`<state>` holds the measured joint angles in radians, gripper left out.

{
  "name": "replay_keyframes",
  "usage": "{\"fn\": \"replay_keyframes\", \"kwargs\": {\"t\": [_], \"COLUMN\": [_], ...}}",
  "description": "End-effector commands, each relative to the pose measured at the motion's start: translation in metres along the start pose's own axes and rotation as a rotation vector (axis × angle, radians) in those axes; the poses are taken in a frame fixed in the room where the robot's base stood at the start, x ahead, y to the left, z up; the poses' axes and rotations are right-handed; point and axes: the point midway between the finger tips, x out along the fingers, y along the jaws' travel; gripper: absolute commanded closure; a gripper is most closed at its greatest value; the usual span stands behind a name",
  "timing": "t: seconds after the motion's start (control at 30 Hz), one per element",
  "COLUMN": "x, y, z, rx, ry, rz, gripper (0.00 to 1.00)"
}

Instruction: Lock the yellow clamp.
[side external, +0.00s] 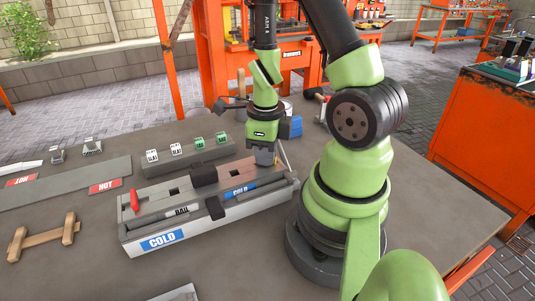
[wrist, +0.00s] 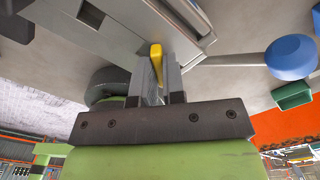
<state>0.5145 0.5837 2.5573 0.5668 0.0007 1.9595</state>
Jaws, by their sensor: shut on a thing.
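The yellow clamp handle (wrist: 156,56) shows in the wrist view between the two fingers of my gripper (wrist: 157,78). My gripper is shut on this handle. In the side external view my gripper (side external: 264,156) points down at the far right end of the grey box marked COLD (side external: 215,223). The yellow handle cannot be made out there; my gripper seems to hide it. The clamp's base and how far it is turned are not clear in either view.
A red handle (side external: 134,201) stands at the box's left end. Small marked blocks sit on a grey bar (side external: 190,159) behind the box. A HOT plate (side external: 80,183) and a wooden piece (side external: 43,237) lie to the left. A blue round knob (wrist: 291,57) shows in the wrist view.

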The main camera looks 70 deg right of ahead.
Motion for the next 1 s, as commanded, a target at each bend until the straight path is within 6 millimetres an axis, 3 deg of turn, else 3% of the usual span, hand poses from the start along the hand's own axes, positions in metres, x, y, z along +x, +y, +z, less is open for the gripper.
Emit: {"fn": "replay_keyframes", "kwargs": {"t": [0.13,0.43,0.7,1.0], "x": [-0.0002,-0.0001,-0.0001,-0.0001], "y": [-0.0002,-0.0002,-0.0002,-0.0002], "z": [0.0002,0.0002,0.0002,0.0001], "rx": [0.145,0.181,0.542,0.586], "ry": [-0.001,-0.001,-0.001,-0.001], "rz": [-0.001,-0.001,-0.001,-0.001], "gripper": [1.0,1.0,1.0,1.0]}}
